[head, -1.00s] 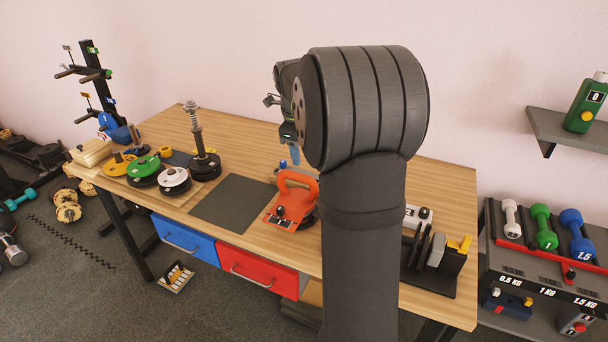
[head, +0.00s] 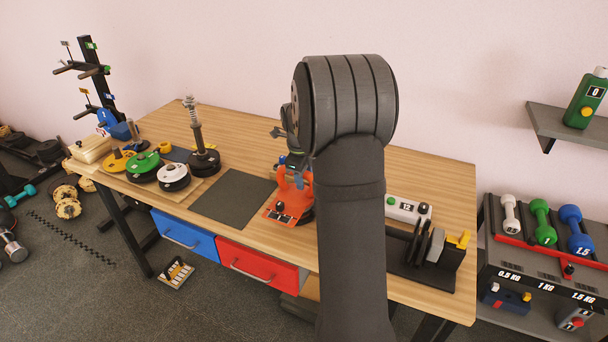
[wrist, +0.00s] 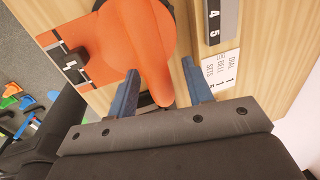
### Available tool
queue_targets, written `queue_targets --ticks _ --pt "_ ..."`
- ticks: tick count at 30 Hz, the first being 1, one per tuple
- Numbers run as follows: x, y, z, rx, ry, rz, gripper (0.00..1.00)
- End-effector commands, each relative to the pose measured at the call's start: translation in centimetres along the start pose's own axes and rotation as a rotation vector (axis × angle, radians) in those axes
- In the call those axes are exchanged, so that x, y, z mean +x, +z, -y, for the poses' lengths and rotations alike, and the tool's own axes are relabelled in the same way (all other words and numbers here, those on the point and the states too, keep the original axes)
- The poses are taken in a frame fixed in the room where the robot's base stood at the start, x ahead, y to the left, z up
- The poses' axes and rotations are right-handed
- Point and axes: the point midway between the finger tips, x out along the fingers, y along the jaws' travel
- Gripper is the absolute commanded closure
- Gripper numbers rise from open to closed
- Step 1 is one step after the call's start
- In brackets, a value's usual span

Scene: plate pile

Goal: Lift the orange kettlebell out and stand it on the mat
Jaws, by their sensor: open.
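The orange kettlebell (head: 304,184) stands on the table, right of the dark mat (head: 233,197). My arm hides part of it in the head view. My gripper (wrist: 160,88) is open, with one finger on each side of the handle. I cannot tell whether either finger touches it. The mat is bare.
Weight plates (head: 142,165) and an upright post (head: 195,130) stand left of the mat. A black rack of discs (head: 430,248) and a white box with a display (head: 405,209) stand to the right. The table's back is clear.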

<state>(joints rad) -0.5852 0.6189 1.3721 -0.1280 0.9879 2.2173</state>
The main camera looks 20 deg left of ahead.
Motion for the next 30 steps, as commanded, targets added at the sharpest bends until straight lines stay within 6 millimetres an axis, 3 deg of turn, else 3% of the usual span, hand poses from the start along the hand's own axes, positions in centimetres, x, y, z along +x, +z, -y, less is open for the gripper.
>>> queue_targets --ticks 2,6,9,30 --pt "-0.02 0.00 0.01 0.000 0.000 0.000 0.57" --pt "-0.04 0.01 0.01 0.000 0.000 0.000 0.85" --pt "-0.04 0.01 0.01 0.000 0.000 0.000 1.00" --pt "-0.86 0.08 0.25 0.001 -0.004 0.003 1.00"
